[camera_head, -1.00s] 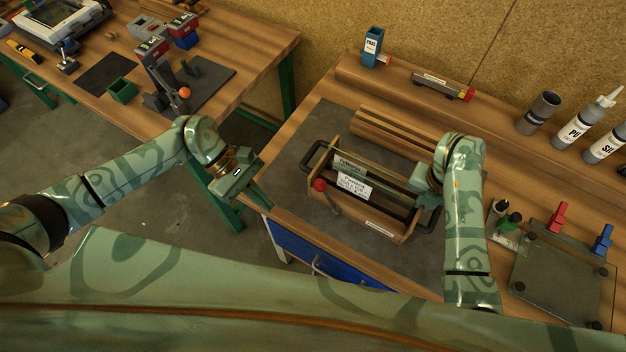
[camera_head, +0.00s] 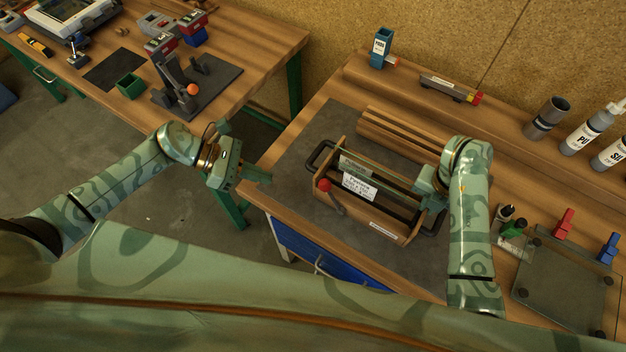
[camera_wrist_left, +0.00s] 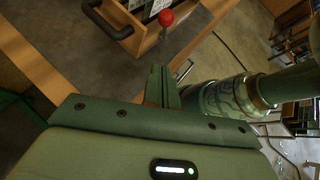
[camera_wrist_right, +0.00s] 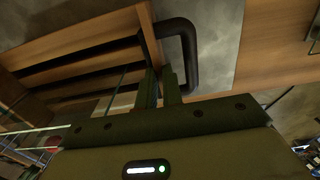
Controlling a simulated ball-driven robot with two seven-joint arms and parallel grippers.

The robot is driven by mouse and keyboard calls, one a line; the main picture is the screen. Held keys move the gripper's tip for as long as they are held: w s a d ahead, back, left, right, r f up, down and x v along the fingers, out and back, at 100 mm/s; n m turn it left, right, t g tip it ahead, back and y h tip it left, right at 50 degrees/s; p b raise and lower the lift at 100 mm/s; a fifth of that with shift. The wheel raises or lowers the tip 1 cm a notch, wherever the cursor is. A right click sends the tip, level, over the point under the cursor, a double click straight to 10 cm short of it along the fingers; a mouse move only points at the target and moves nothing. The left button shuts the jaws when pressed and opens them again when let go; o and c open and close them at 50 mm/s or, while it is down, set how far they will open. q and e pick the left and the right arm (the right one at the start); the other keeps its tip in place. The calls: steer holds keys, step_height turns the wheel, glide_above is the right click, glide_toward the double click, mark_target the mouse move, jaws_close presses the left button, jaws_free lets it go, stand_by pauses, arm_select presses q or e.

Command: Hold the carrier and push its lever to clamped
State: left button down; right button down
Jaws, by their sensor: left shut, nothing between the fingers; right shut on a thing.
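The wooden carrier (camera_head: 358,219) stands on the grey mat of the right bench, with black handles at both ends. A glass pane with white labels (camera_head: 359,187) lies in it. Its lever has a red knob (camera_head: 324,186) at the front left, which also shows in the left wrist view (camera_wrist_left: 166,17). My left gripper (camera_head: 262,178) is shut and empty, left of the carrier, apart from the lever, near the bench's left edge.
Wooden strips (camera_head: 395,132) lie behind the carrier. A glass plate with clamps (camera_head: 565,280), bottles and a grey cup (camera_head: 546,118) stand to the right. A second bench (camera_head: 222,55) with fixtures is at the far left. A floor gap separates the benches.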

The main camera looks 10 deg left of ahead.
arm_select(q)
glide_toward(332, 198)
steer(key=shift+w+d+f, duration=0.45)
steer(key=shift+w+d, duration=0.2)
steer(key=shift+d, duration=0.15)
